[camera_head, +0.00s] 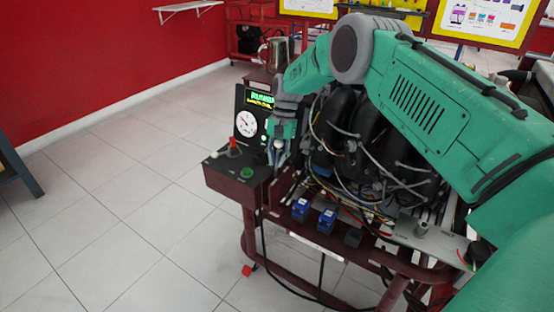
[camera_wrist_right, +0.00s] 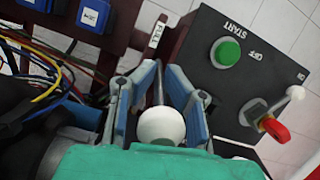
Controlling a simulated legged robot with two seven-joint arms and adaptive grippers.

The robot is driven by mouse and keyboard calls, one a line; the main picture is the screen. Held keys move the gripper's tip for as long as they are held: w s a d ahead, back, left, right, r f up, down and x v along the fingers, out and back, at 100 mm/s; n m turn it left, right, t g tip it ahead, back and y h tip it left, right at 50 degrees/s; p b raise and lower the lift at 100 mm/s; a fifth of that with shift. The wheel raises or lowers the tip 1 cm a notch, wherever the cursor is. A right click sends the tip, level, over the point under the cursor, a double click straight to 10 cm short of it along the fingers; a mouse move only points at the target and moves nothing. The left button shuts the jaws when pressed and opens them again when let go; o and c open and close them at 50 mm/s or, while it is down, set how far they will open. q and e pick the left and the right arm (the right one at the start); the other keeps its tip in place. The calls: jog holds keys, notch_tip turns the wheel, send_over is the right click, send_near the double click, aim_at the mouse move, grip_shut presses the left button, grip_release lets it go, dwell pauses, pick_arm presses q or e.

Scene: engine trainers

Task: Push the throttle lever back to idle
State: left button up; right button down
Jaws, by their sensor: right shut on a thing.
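The throttle lever (camera_wrist_right: 160,122) shows in the right wrist view as a thin dark rod with a white ball knob. A label reading FULL lies beyond its far end. My right gripper (camera_wrist_right: 162,80) has its blue-padded fingers on both sides of the rod and is shut on the lever. In the head view my right gripper (camera_head: 277,153) reaches down at the right edge of the control box (camera_head: 232,183), beside the engine. The lever is mostly hidden there by the gripper. My left gripper is not in view.
The box carries a green START button (camera_head: 247,173), a red key switch (camera_head: 233,147) and a gauge panel (camera_head: 247,122) with a lit display. The engine (camera_head: 350,125), with loose wires and hoses, stands close to the right of the gripper. Open tiled floor (camera_head: 110,220) lies left.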

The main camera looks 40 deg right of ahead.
jog(key=shift+w, duration=0.15)
jog(key=c, duration=1.8)
grip_release()
jog(key=shift+d, duration=0.1)
jog(key=shift+o, duration=0.6)
jog(key=shift+d+f, duration=0.1)
jog(key=shift+f, duration=0.05)
jog(key=shift+r, duration=0.3)
jog(key=v, duration=1.1)
jog(key=shift+w+d, duration=0.2)
jog(key=shift+d, duration=0.05)
